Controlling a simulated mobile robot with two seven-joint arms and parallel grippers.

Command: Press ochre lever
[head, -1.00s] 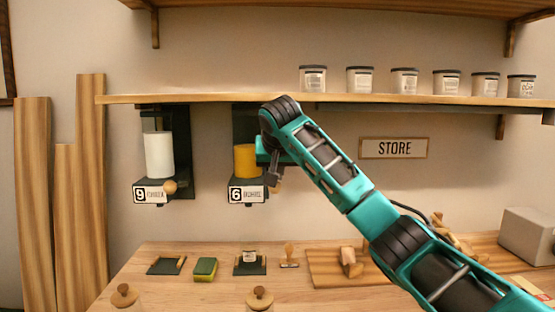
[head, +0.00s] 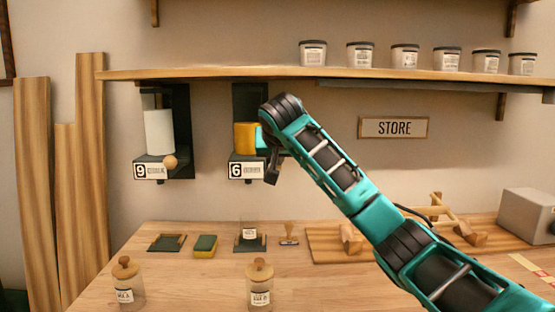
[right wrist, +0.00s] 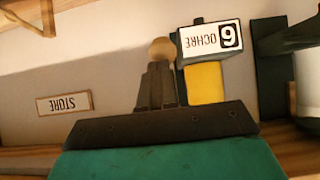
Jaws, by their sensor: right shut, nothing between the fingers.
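The ochre dispenser (head: 246,171) hangs under the shelf, with a yellow-orange canister (head: 244,137) and a label with a 6. In the right wrist view, which is upside down, the label (right wrist: 210,40) reads OCHRE. The round wooden knob of the ochre lever (right wrist: 161,50) shows right at my fingertips there; whether they touch cannot be told. My right gripper (head: 271,180) is shut and empty, fingers pointing down, at the dispenser's right front. It also shows in the right wrist view (right wrist: 158,72). In the head view the gripper hides the knob. My left gripper is out of view.
A second dispenser (head: 160,168) with a white canister and wooden knob hangs to the left. The shelf (head: 220,73) above holds several tubs. The table (head: 200,280) below carries two jars, a sponge (head: 205,246), a stamp (head: 289,236) and a wooden board (head: 325,250).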

